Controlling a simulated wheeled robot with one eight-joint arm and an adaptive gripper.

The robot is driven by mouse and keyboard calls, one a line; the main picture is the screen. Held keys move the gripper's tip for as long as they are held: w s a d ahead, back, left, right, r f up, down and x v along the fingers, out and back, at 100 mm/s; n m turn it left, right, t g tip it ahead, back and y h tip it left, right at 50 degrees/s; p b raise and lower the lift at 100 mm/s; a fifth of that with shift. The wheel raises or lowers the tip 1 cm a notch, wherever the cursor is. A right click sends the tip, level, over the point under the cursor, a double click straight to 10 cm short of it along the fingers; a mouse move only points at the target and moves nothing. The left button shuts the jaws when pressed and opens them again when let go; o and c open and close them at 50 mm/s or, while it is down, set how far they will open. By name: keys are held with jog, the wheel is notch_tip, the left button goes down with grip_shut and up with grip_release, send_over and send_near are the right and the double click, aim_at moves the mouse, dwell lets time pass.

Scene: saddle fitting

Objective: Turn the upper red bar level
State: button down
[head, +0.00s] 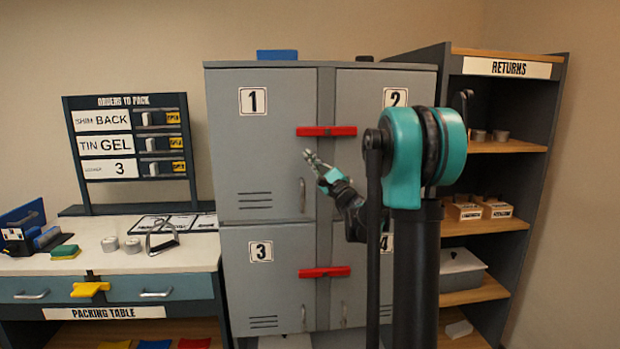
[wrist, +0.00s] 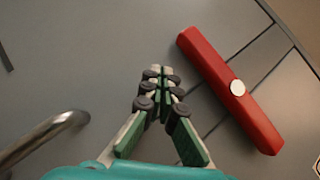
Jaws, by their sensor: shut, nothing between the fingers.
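The upper red bar (head: 326,131) lies level across the gap between locker doors 1 and 2. In the wrist view the red bar (wrist: 230,90), with its round pale pivot, crosses the door seams about squarely; it looks slanted there because the camera is turned. My gripper (head: 311,156) is in front of door 1, just below the bar's left end. In the wrist view my gripper (wrist: 160,72) has its fingertips together, with nothing between them. The fingertips are apart from the bar, to its left in that view.
A lower red bar (head: 325,272) lies level between doors 3 and 4. Door 1's metal handle (head: 302,195) stands out below my gripper, and shows at lower left in the wrist view (wrist: 45,135). The packing table (head: 150,262) is left, the returns shelf (head: 497,147) right.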

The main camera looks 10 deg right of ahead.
jog(key=s+f, duration=0.7)
jog(key=shift+f, duration=0.15)
jog(key=s+a+f+n+g+h, duration=0.1)
jog(key=s+a+f+n+g, duration=0.45)
jog(key=s+f, duration=0.25)
jog(key=s+a+f+n+g+h, duration=0.1)
jog(key=s+a+f+n+g, duration=0.3)
jog(key=s+f+n+g, duration=0.3)
jog(key=s+d+f+n+g+h, duration=0.3)
jog(key=s+d+f+n+h, duration=0.3)
jog(key=s+d+f+h, duration=0.5)
jog(key=s+d+f, duration=0.5)
jog(key=s+f, duration=0.1)
jog(key=s, duration=0.2)
jog(key=shift+d+f+h, duration=0.2)
jog(key=shift+f+h, duration=0.05)
jog(key=shift+h, duration=0.15)
jog(key=shift+s, duration=0.1)
